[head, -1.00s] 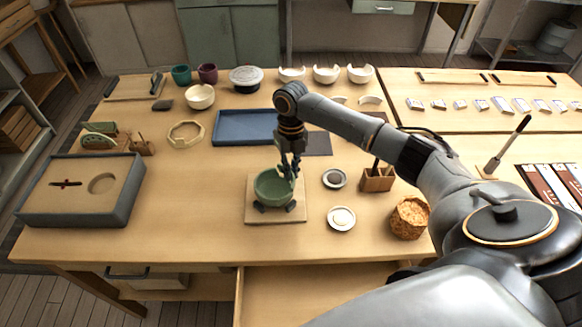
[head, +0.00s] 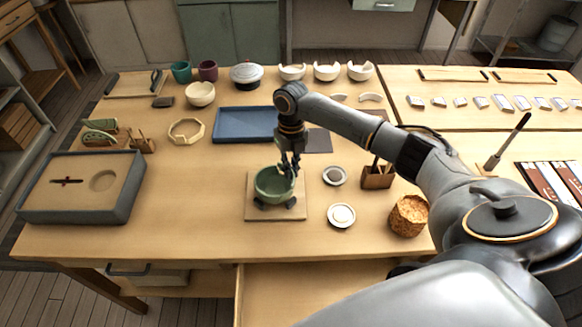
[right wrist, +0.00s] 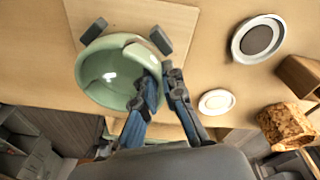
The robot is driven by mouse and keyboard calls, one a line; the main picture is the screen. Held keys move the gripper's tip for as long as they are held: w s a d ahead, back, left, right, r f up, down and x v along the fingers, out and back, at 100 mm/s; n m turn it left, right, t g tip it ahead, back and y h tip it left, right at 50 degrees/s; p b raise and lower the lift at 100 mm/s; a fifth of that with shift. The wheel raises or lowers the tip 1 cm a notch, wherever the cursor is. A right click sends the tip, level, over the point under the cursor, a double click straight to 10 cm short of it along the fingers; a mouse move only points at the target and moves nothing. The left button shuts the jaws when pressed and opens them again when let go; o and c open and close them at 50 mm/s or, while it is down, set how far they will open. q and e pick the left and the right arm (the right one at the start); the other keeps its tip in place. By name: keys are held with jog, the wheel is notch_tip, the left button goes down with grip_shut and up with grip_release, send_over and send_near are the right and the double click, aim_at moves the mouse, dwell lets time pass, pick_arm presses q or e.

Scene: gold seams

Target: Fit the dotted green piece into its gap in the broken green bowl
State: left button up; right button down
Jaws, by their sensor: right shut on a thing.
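The broken green bowl (head: 268,190) sits in dark supports on a square wooden board, and its inside shows in the right wrist view (right wrist: 98,78). My right gripper (head: 291,168) points down at the bowl's right rim. In the right wrist view its dark fingers (right wrist: 161,85) are closed on a pale green piece (right wrist: 146,56) at that rim. The piece lies against or very near the bowl wall. The fingers hide part of it, and I cannot tell whether it is seated in the gap. Its dots are not distinguishable. My left gripper is not in view.
The board (head: 256,216) has clear table on its left and front. Two small round dishes (head: 334,176) (head: 341,215) stand close on its right, with a wooden holder (head: 377,178) and a cork-coloured basket (head: 408,215) beyond. A blue tray (head: 243,124) lies behind.

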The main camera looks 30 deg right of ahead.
jog(key=shift+p, duration=0.85)
dwell(1.6)
jog(key=shift+f, duration=0.3)
dwell(0.5)
jog(key=shift+p, duration=0.35)
dwell(1.3)
jog(key=shift+f, duration=0.35)
dwell(1.2)
jog(key=c, duration=0.9)
grip_release()
